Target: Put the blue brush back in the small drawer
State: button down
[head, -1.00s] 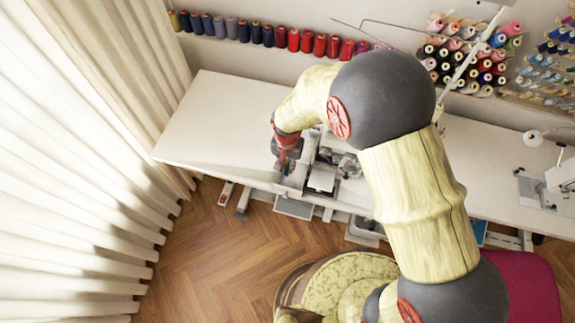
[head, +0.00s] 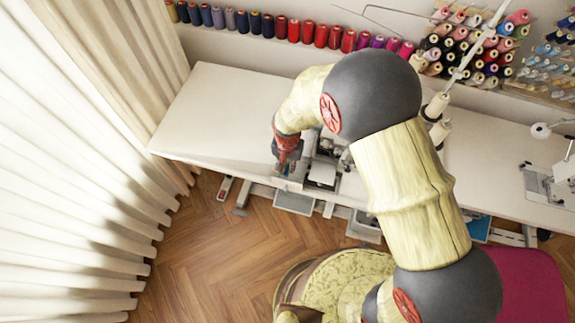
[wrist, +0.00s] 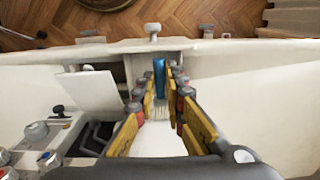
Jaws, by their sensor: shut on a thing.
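The blue brush (wrist: 159,77) shows in the wrist view as a narrow blue piece between the fingertips. My gripper (wrist: 160,92) is shut on it, with yellow finger links on both sides. In the head view my gripper (head: 287,166) is over the front edge of the white table, just left of a sewing machine (head: 323,170). The brush cannot be made out clearly there. A grey box-like shape (head: 294,202), possibly the small drawer, sits under the table edge just below my gripper. Its inside cannot be made out.
The white table (head: 225,110) is clear to the left of my gripper. The sewing machine stands close on the right. White curtains (head: 70,190) hang at the left.

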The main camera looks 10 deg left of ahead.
jog(key=shift+f+b, duration=2)
jog(key=shift+f, duration=1.3)
jog(key=c, duration=1.8)
grip_release()
jog(key=shift+o, duration=0.2)
notch_tip(320, 180, up, 12)
